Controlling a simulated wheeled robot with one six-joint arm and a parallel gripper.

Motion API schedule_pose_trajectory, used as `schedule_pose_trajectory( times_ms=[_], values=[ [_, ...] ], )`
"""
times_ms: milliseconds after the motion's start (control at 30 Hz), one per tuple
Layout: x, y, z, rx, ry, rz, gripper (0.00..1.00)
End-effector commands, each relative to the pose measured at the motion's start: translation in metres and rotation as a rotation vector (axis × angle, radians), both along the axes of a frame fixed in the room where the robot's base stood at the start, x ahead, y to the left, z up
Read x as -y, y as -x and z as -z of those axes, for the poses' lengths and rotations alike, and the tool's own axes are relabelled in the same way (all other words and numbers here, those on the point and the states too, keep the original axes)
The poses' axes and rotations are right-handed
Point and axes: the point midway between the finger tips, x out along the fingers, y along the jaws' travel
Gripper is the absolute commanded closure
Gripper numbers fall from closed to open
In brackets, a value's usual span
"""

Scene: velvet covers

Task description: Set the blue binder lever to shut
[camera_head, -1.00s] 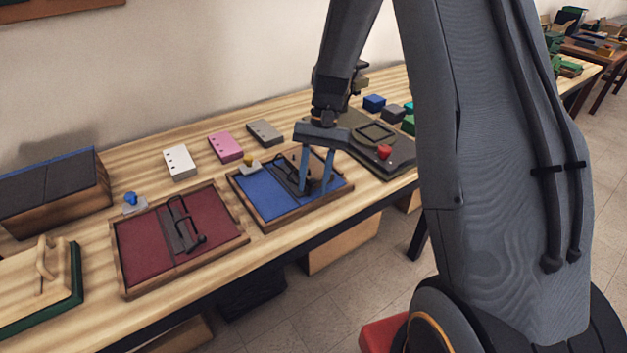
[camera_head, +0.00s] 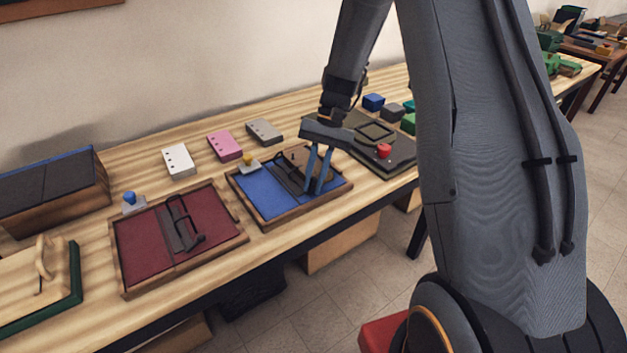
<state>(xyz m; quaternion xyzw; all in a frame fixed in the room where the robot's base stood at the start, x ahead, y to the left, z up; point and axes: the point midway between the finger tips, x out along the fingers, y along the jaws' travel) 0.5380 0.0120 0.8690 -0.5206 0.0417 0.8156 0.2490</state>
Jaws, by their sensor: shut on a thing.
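The blue binder (camera_head: 264,195) lies open in a wooden tray in the middle of the bench, with a dark metal lever mechanism along its centre. My gripper (camera_head: 314,188) reaches down over the right half of this binder. Its two blue-grey fingers are close together at the lever (camera_head: 291,180) and shut on it. The exact contact at the fingertips is too small to make out. A small yellow-knobbed piece (camera_head: 248,163) sits at the tray's back left corner.
A red binder (camera_head: 147,240) in a similar tray lies to the left, with a blue-knobbed piece (camera_head: 131,201) behind it. White (camera_head: 179,161), pink (camera_head: 225,146) and grey (camera_head: 264,131) punched blocks stand behind. A dark panel with a red knob (camera_head: 384,151) is on the right.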

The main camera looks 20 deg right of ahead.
Motion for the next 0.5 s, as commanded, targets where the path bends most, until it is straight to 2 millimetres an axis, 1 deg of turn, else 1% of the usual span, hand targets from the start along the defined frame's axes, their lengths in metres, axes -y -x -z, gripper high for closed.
schedule_pose_trajectory(
  times_ms=[33, 67, 100, 167, 500],
  values=[
    [0.0007, 0.0003, 0.0012, 0.0, 0.002, -0.001, 1.0],
    [0.0007, 0.0002, 0.0012, 0.0, 0.002, -0.001, 0.82],
    [0.0007, 0.0002, 0.0012, 0.0, 0.002, -0.001, 0.75],
    [0.0006, 0.0001, 0.0011, 0.0, 0.002, -0.001, 0.66],
    [0.0014, -0.0015, -0.0019, 0.001, 0.002, 0.0, 0.66]
  ],
)
